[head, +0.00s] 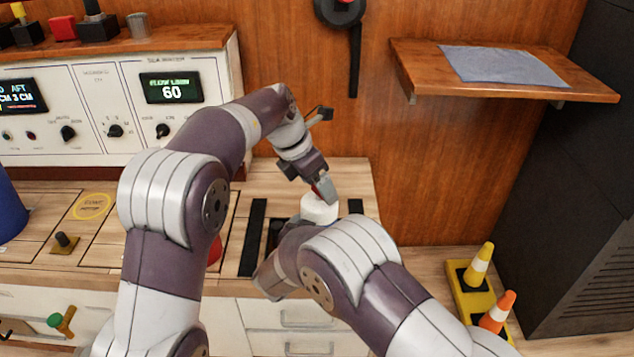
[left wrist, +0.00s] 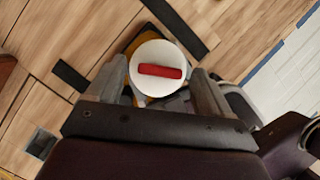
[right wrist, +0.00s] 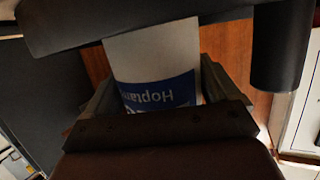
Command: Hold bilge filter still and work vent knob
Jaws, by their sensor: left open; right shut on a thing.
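The bilge filter (head: 319,209) is a white cylinder standing upright on the counter in the head view. Its blue label (right wrist: 160,92) shows in the right wrist view. The vent knob (left wrist: 160,71) is a red bar across the filter's white round top. My left gripper (head: 326,189) is over the top from above. Its open fingers stand on either side of the white top in the left wrist view (left wrist: 160,80), with the red bar between them. My right gripper (right wrist: 155,88) is shut on the filter's side around the label. In the head view my right forearm hides it.
A control panel (head: 100,145) with displays and knobs stands at the left. A wall shelf (head: 500,92) with a grey cloth is at the upper right. Dark strips (head: 252,238) lie on the counter beside the filter.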

